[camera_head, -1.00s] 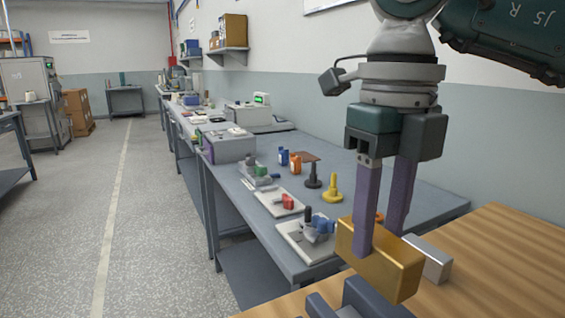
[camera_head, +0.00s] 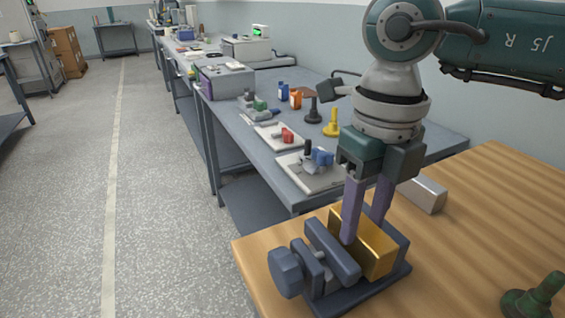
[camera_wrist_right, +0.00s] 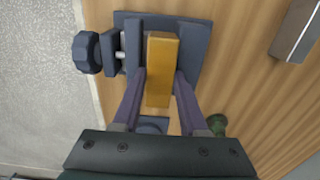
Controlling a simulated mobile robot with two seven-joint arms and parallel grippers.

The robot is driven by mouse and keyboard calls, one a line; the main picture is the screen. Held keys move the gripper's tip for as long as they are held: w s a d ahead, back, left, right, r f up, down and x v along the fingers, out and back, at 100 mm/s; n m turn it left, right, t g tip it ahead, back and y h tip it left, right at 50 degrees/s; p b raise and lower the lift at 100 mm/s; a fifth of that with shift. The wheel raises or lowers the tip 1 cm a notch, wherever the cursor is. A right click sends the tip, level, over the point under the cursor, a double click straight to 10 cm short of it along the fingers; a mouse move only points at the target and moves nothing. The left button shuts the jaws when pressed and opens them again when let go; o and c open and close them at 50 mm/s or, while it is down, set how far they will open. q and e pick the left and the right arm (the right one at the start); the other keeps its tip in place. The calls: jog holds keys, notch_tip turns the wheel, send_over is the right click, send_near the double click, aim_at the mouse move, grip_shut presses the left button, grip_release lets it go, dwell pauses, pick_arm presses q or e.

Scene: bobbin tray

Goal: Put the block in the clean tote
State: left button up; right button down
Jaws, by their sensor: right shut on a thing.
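A gold block (camera_head: 376,250) is gripped between the purple fingers of my right gripper (camera_head: 364,226). In the head view it sits low at a dark blue-grey vise (camera_head: 331,252), between its jaws. The right wrist view shows the gold block (camera_wrist_right: 160,62) from above, lying lengthwise between the vise jaws (camera_wrist_right: 190,50), with my right gripper's fingers (camera_wrist_right: 160,80) on either side of it. I cannot tell whether the block rests on the vise bed. No tote is in view. My left gripper is not in view.
The vise stands at the near left corner of a wooden table (camera_head: 480,225). A silver block (camera_head: 424,194) lies behind it, and a green knobbed piece (camera_head: 535,298) stands at the right. A grey bench (camera_head: 225,120) with fixtures and bottles runs behind. The wood's middle is clear.

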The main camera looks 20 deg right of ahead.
aim_at(372, 233)
jog(key=shift+c, duration=2.2)
grip_release()
jog(key=shift+f, duration=0.1)
jog(key=shift+o, duration=0.3)
notch_tip(372, 233, up, 9)
jog(key=b, duration=0.1)
jog(key=shift+w, duration=0.15)
jog(key=shift+r, duration=0.3)
jog(key=shift+t, duration=0.7)
jog(key=f, duration=0.9)
jog(key=shift+s+f, duration=0.25)
jog(key=shift+f, duration=0.05)
